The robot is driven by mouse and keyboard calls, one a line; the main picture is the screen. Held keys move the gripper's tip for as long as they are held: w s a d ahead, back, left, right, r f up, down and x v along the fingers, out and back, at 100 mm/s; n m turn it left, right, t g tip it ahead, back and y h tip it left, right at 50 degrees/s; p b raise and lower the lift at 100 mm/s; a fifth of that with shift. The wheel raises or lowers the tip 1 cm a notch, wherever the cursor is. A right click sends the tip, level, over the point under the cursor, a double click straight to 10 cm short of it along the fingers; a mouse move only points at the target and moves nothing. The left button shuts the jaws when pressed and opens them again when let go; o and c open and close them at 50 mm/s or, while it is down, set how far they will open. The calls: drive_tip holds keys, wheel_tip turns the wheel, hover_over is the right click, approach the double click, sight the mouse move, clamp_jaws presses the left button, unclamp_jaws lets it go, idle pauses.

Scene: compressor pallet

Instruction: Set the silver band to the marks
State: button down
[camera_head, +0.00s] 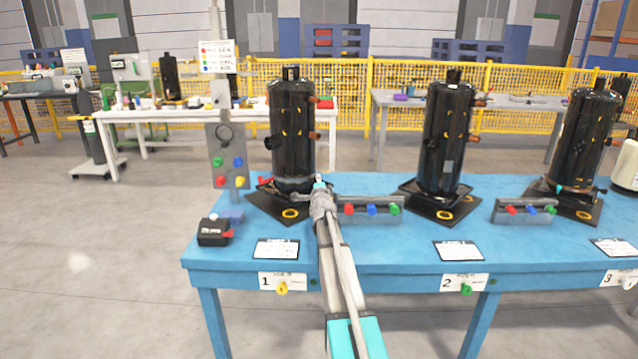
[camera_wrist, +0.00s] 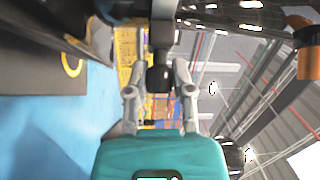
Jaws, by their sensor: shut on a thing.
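The silver band (camera_head: 294,181) shows as a thin grey ring around the lower part of the left black compressor (camera_head: 292,125), above its dark base plate. My gripper (camera_head: 320,187) is at the right side of this band, low against the compressor. In the wrist view my gripper (camera_wrist: 160,80) has its two grey fingers on either side of a black rounded end piece (camera_wrist: 160,77), below a grey strip that seems to be part of the band. The fingers are closed on it. I cannot make out the marks clearly. The band's far side is hidden.
The blue table (camera_head: 230,256) also bears a middle compressor (camera_head: 447,140) and a right compressor (camera_head: 580,140). A rack with coloured knobs (camera_head: 372,212) stands just right of my gripper. A black box (camera_head: 213,233) sits at the front left. A copper stub (camera_wrist: 308,50) juts out nearby.

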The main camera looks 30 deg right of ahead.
drive_tip(key=shift+r, duration=0.1)
drive_tip(key=shift+c, duration=2.4)
unclamp_jaws()
drive_tip(key=shift+f+b, duration=0.2)
drive_tip(key=shift+b, duration=0.1)
